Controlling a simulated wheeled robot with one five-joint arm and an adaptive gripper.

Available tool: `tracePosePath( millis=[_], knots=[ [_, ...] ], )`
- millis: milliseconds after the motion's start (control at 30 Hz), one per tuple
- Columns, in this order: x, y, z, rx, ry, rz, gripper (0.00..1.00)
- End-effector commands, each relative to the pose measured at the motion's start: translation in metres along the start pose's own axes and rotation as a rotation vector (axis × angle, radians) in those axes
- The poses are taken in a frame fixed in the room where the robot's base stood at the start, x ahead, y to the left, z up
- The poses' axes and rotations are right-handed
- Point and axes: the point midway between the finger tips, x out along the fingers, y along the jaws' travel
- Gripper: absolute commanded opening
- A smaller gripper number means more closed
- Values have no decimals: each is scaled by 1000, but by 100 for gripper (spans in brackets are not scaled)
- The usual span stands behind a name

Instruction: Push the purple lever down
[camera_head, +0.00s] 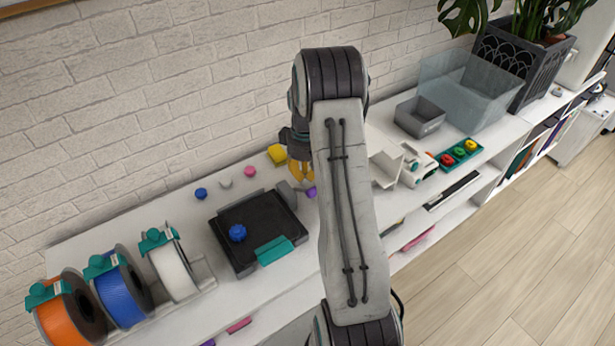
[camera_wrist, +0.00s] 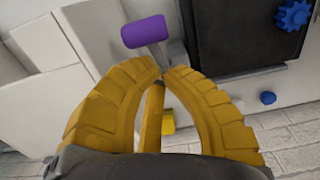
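The purple lever (camera_head: 311,192) shows as a small purple knob at the right side of a black plate device (camera_head: 262,217), partly hidden by my arm. In the wrist view the purple lever's grip (camera_wrist: 145,30) sits on a grey stem just beyond my fingertips. My gripper (camera_head: 302,178) has yellow fingers and hangs above and behind the lever in the head view. In the wrist view my gripper (camera_wrist: 166,67) has its tips drawn together, with nothing visible between them. Whether the tips touch the stem I cannot tell.
A blue gear (camera_head: 237,232) lies on the black plate. Spools (camera_head: 122,293) stand at left. A yellow block (camera_head: 277,154) and small coloured pieces lie near the wall. A white device (camera_head: 417,165), a button panel (camera_head: 461,153) and a grey bin (camera_head: 420,117) are at right.

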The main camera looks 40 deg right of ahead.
Motion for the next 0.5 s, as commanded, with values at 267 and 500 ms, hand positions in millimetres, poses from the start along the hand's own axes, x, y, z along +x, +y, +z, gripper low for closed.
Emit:
tracePosePath(
  millis=[267,500],
  knots=[
    [10,0,10,1,-1,0,0],
    [12,0,12,1,0,0,0]
  ],
)
